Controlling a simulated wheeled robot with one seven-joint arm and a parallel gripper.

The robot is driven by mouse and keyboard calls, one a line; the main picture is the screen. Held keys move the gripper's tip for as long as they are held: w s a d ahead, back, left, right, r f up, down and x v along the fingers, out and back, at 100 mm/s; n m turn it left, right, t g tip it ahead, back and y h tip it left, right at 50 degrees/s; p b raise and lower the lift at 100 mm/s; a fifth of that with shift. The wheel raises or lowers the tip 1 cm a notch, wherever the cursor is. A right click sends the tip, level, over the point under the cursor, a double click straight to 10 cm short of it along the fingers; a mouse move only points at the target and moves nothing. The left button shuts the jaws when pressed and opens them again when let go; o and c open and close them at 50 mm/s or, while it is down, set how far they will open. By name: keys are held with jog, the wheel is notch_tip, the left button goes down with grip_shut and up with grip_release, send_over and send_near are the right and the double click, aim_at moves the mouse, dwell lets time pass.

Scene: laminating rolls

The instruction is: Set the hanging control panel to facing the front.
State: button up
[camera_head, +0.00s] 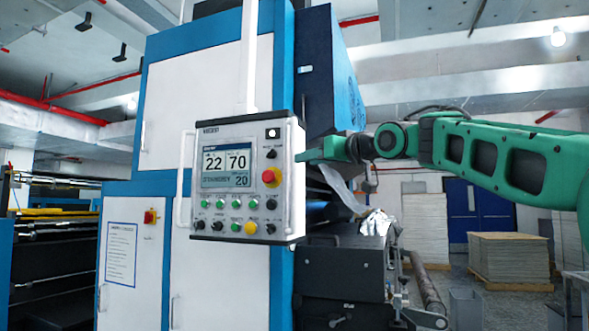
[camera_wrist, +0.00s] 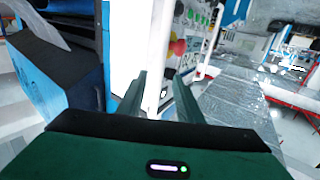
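The control panel (camera_head: 225,222) hangs from a white vertical pole (camera_head: 248,60) in front of the blue and white machine. Its screen and buttons face my head camera, turned slightly aside, and its right side shows as a white strip. My gripper (camera_head: 303,156) reaches in from the right, with its fingertips at the panel's right edge. The red button and panel face lie to the right there. I cannot tell whether the fingers touch the panel.
The blue and white machine (camera_head: 205,85) stands close behind the panel. A dark roller unit (camera_head: 345,262) with shiny film is below my arm. A stacked pallet (camera_head: 510,258) stands at the far right on open floor. Another machine (camera_head: 50,260) is at the left.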

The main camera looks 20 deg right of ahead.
jog(key=x, duration=0.7)
jog(key=shift+w, duration=0.35)
jog(key=shift+a+f, duration=0.1)
